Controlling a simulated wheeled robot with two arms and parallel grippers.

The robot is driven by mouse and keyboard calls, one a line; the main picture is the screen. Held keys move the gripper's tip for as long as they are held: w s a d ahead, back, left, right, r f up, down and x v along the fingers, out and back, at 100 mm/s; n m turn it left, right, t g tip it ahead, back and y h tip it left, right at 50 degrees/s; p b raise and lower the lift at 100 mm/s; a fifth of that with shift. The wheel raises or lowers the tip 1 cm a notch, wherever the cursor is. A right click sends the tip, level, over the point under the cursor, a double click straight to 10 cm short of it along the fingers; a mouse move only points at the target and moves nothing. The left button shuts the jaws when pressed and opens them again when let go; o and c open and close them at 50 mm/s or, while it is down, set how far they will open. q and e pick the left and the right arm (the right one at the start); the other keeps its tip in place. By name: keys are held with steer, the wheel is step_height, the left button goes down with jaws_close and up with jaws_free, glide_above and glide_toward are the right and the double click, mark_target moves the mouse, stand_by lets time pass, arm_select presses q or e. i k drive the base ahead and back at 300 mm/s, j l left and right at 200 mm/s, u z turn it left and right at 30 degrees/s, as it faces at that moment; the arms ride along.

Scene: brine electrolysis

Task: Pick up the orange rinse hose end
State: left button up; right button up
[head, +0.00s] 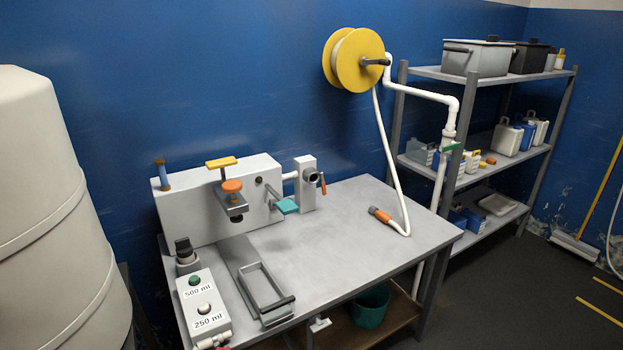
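The orange rinse hose end (380,215) lies on the right part of the grey table top, with a dark tip pointing to the left. Its white hose (391,160) runs from there in a bend near the table's right edge and up to a yellow reel (354,60) on the blue wall. Neither of my grippers shows in the head view.
A white machine (220,196) with orange and teal handles stands along the table's back left. A box with two buttons (204,306) and a metal tray frame (266,290) are at the front left. The table (340,245) is clear around the hose end. Shelves (480,170) stand right.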

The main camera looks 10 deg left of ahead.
mark_target(385, 219)
steer(key=u, duration=0.6)
steer(key=i+l+u, duration=0.15)
steer(key=l+u, duration=0.5)
steer(key=u, duration=0.2)
steer(key=i+l+u, duration=0.1)
steer(key=l+u, duration=0.3)
